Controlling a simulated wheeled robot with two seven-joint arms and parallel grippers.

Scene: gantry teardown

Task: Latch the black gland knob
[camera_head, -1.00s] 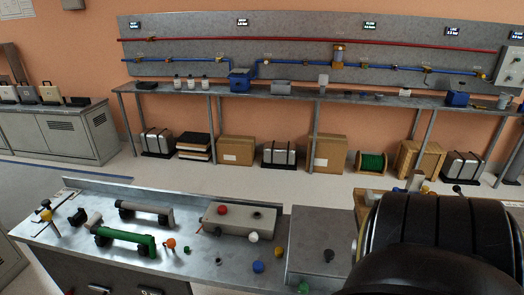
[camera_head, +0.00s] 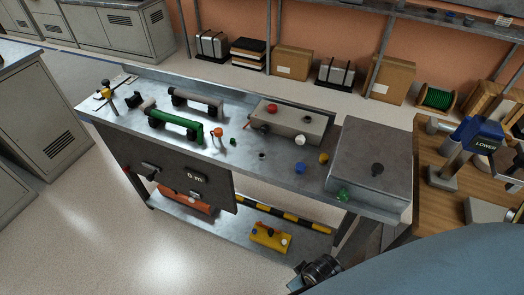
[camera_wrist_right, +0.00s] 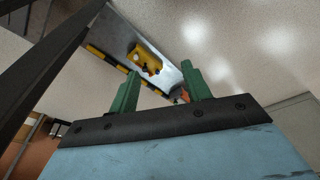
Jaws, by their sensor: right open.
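Several dark knobs show in the head view, and I cannot tell for sure which is the gland knob. Another black knob (camera_head: 307,119) sits on the long grey block, beside a red knob (camera_head: 272,107). My right gripper (camera_wrist_right: 158,86) has green fingers, spread apart with nothing between them. It is in front of the bench, away from the knobs, and faces the lower shelf. My left gripper is not in view.
The steel bench (camera_head: 215,165) also holds a green cylinder (camera_head: 175,124), a grey cylinder (camera_head: 196,101) and small coloured knobs. A yellow box (camera_head: 270,236) lies on its lower shelf. A wooden table (camera_head: 440,215) with a blue device stands at right. The floor at left is clear.

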